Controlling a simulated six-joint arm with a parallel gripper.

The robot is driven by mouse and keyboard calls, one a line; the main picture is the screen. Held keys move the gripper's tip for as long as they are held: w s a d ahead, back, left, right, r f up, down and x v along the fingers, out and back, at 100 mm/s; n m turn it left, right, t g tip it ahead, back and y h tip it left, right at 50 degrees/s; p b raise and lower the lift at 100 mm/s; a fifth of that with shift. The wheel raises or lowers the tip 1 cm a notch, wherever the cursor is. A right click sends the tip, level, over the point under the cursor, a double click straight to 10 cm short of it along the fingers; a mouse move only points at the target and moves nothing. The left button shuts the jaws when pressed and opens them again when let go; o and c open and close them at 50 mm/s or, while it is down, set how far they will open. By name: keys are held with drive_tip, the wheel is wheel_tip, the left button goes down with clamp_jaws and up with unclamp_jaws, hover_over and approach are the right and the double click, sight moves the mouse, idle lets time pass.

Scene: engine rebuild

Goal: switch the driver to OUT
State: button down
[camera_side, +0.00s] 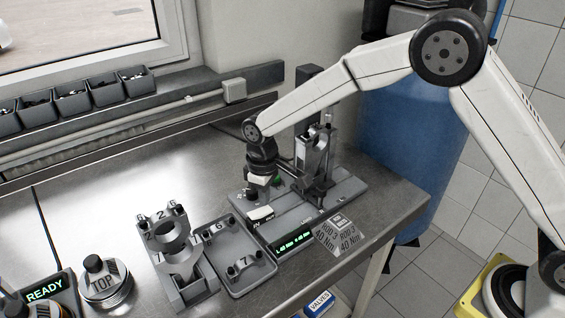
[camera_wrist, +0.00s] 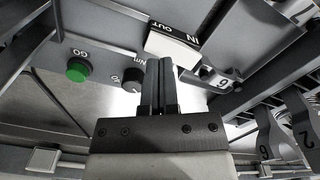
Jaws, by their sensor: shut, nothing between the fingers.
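The driver station (camera_side: 340,190) stands at the table's right end, with a lit green display on its front edge. Its white rocker switch (camera_wrist: 172,46) has the labels OUT and IN along its far edge in the wrist view. The rocker also shows in the side view (camera_side: 260,214). Which side is pressed down I cannot tell. My gripper (camera_wrist: 159,62) is shut and empty, its fingertips beside the rocker's near edge. Whether they touch it I cannot tell. In the side view my gripper (camera_side: 259,196) is low over the station, partly hiding its controls.
A green GO button (camera_wrist: 78,70) and a black knob (camera_wrist: 133,78) sit left of my fingers.

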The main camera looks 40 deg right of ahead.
sight(266, 209)
drive_tip(key=shift+r, duration=2.5)
drive_tip(key=shift+d, duration=0.1)
drive_tip(key=s+d+m+t, duration=0.2)
drive_tip(key=s+d+m, duration=0.4)
drive_tip(key=s+d, duration=1)
drive_tip(key=s+f, duration=0.1)
drive_tip(key=s, duration=0.3)
drive_tip(key=shift+s+d+t, duration=0.3)
drive_tip(key=shift+s, duration=0.05)
